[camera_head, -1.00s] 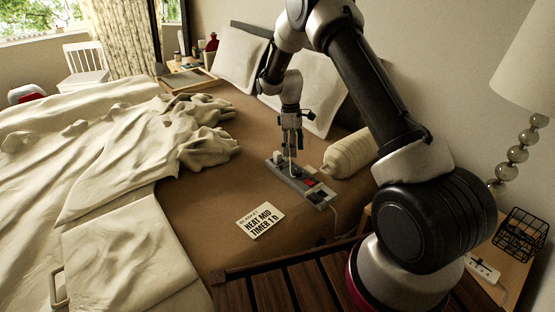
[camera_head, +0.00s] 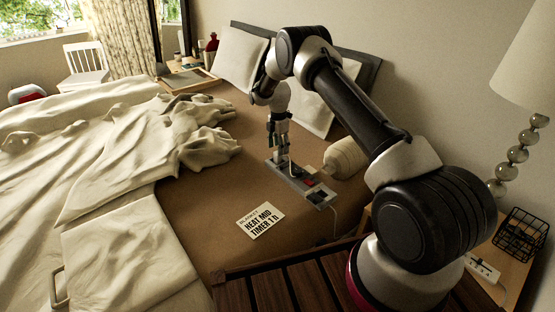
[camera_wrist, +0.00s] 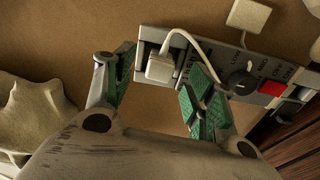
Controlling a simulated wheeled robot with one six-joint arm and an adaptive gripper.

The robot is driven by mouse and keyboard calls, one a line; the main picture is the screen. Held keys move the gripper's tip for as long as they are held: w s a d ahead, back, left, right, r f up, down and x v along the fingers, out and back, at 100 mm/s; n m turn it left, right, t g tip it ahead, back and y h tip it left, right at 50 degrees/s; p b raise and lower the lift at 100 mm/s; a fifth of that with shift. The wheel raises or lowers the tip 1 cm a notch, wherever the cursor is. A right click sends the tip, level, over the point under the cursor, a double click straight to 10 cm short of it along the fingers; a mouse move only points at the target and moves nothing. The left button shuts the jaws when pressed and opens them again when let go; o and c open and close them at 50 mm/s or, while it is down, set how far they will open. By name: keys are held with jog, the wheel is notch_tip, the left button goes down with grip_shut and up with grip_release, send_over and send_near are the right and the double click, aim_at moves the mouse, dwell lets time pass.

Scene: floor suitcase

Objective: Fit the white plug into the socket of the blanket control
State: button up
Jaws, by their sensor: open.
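The grey blanket control (camera_head: 318,196) lies on the brown mattress. In the wrist view the control (camera_wrist: 222,68) runs from upper left to right, with a black knob and a red button. The white plug (camera_wrist: 159,68) is at the dark socket (camera_wrist: 150,48) at its left end; I cannot tell how deep it sits. A white cord arcs from the plug to the right. My gripper (camera_wrist: 160,88) is open, with a green-padded finger on each side of the plug, apart from it. In the head view my gripper (camera_head: 280,160) is low over the control's far end and hides the plug.
A small white square piece (camera_wrist: 248,15) is beside the control. A card reading HEAT MID TIMER 1 h (camera_head: 261,220) lies on the mattress. A cream bolster (camera_head: 345,158) is close on the right, with pillows (camera_head: 240,58) behind.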

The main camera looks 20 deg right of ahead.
aim_at(278, 158)
notch_tip(278, 158, down, 4)
jog(key=shift+d+f, duration=0.1)
jog(key=shift+f, duration=0.05)
jog(key=c, duration=1.1)
